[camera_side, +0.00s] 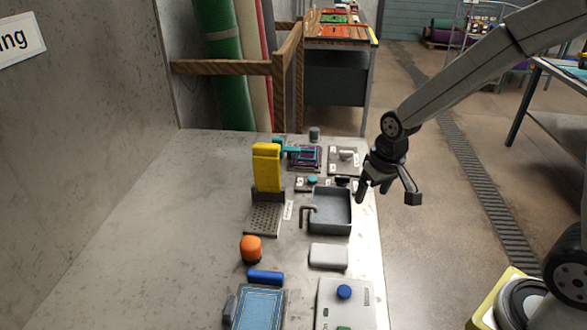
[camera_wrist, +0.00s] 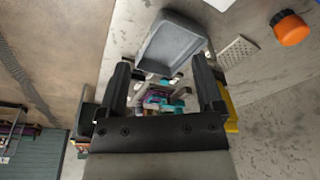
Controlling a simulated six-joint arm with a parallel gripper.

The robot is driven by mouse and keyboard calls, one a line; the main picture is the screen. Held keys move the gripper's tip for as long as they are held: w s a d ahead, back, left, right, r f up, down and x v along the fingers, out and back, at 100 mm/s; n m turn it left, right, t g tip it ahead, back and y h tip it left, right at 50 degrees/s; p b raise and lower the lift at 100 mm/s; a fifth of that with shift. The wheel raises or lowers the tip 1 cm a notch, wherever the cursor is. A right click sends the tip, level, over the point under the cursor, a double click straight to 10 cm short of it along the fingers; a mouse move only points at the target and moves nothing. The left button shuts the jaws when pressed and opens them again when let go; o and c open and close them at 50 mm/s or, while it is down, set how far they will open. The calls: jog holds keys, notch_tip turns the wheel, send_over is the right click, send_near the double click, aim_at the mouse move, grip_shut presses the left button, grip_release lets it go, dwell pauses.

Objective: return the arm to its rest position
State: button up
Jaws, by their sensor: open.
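My gripper (camera_side: 387,190) hangs at the right edge of the workbench (camera_side: 170,230) in the side view, above and to the right of the grey tray. Its two fingers are spread apart with nothing between them. In the wrist view my gripper (camera_wrist: 165,85) also shows open, with the empty grey tray (camera_wrist: 172,45) beyond the fingertips. My arm reaches in from the upper right. No marked rest position shows in either view.
Open floor (camera_side: 440,230) lies right of the bench.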

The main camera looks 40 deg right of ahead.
jog(key=s+a+n, duration=0.2)
jog(key=s, duration=0.6)
jog(key=shift+f+t, duration=0.3)
jog(key=shift+f, duration=0.05)
jog(key=shift+c, duration=0.2)
dwell(0.4)
